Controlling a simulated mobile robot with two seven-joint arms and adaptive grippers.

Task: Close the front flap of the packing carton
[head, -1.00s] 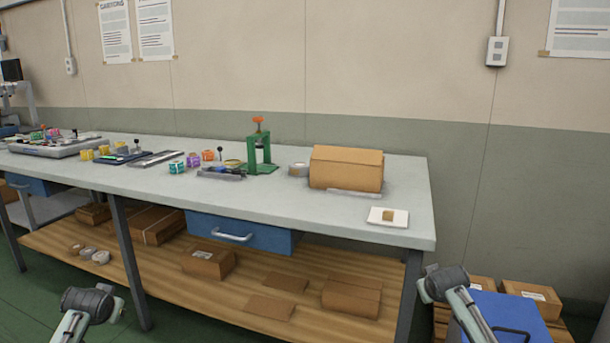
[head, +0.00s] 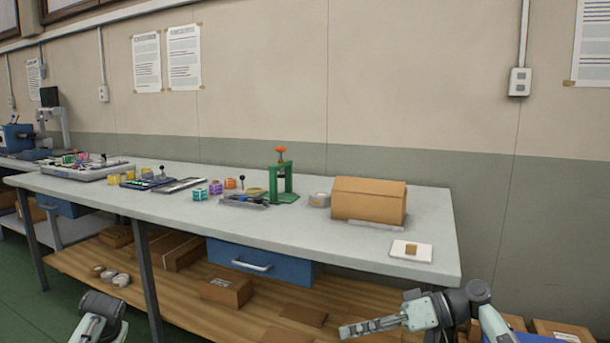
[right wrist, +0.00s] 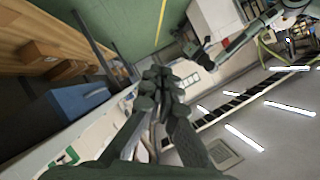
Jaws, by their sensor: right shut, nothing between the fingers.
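The packing carton (head: 368,202) is a brown box at the back right of the grey workbench (head: 300,230). Its upper front slopes as one brown panel; I cannot make out the front flap's edge or how far it stands open. My right gripper (head: 346,331) is low in front of the bench, pointing left, well below and apart from the carton. In the right wrist view its dark fingers (right wrist: 158,80) are together and empty, and the carton is not seen there. Of my left arm only a link shows at the lower left of the head view.
A white pad with a small brown piece (head: 411,251) lies right of the carton's front. A grey tape roll (head: 320,199) and green press (head: 284,185) stand to its left. A blue drawer (head: 260,262) hangs under the bench. The bench top before the carton is mostly clear.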

